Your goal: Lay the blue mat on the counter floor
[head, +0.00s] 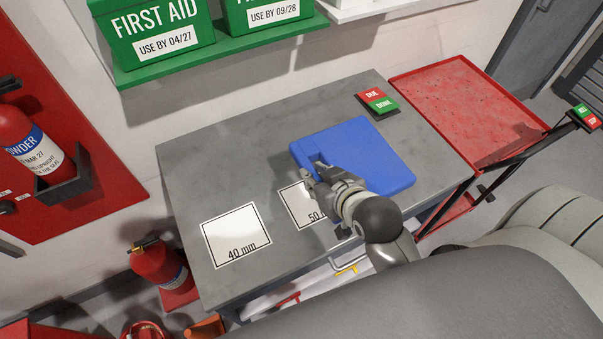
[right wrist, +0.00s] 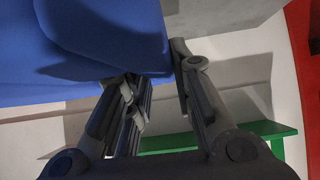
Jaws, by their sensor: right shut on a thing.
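The blue mat (head: 360,152) is a thick slab with rounded corners and a cut-out near its left end. It is over the right half of the grey counter (head: 240,150). A shadow lies on the counter left of it; I cannot tell surely whether it touches the top. My right gripper (head: 318,173) is shut on the mat's near left part. In the right wrist view the mat (right wrist: 110,35) fills the upper left, at the fingertips (right wrist: 155,75). My left gripper is not in view.
White squares marked 40 mm (head: 236,234) and 50 mm (head: 300,206), the latter partly hidden, lie on the counter. A red and green DUE/DONE sign (head: 379,101) is at the back. A red tray cart (head: 460,105) stands right. A green shelf (head: 215,55) with first aid boxes hangs above.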

